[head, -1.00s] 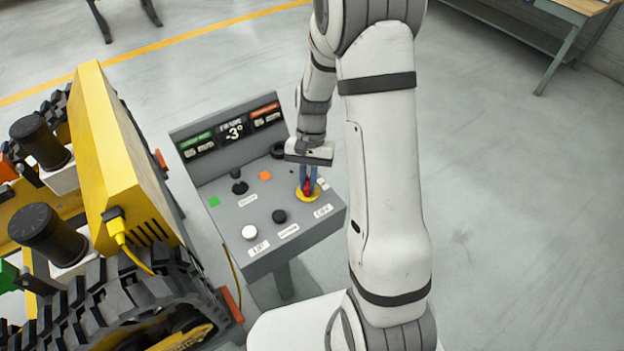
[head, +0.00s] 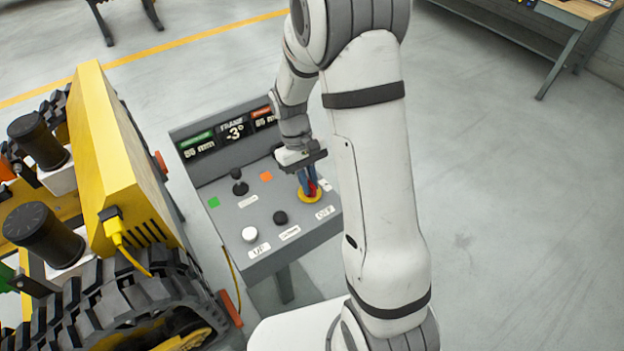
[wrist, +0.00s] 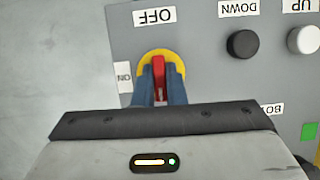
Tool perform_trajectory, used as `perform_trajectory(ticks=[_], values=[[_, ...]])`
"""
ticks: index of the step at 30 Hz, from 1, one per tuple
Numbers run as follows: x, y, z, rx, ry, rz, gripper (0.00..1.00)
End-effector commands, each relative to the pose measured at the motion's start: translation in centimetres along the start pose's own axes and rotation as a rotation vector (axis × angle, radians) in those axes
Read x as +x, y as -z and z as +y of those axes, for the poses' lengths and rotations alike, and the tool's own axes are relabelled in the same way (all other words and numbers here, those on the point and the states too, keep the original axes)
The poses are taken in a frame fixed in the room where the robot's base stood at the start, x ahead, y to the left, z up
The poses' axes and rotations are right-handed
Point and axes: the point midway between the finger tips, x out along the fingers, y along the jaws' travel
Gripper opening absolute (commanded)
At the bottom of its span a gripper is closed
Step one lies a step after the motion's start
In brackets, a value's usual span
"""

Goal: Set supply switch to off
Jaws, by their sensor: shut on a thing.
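The supply switch is a red handle (wrist: 158,66) on a round yellow plate (wrist: 180,57) in the wrist view. The plate also shows at the right side of the console in the head view (head: 311,197). My gripper (wrist: 158,88) is shut on the red handle, with a blue finger on each side. In the wrist view the handle's visible end lines up towards the OFF label (wrist: 154,17). The ON label (wrist: 124,77) is to the left of the plate. The handle's lower part is hidden by my gripper.
The grey console (head: 225,220) carries a black joystick (head: 239,187), a black button (head: 280,217), a white button (head: 249,234) and a display (head: 234,131). A yellow tracked carrier (head: 110,170) stands close on the left. The floor to the right is clear.

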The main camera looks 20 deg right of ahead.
Motion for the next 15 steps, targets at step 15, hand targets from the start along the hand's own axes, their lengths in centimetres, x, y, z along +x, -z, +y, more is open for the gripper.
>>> perform_trajectory(ticks=[15], values=[[0.39,-0.23,0.00,-0.030,-0.011,-0.011,0.00]])
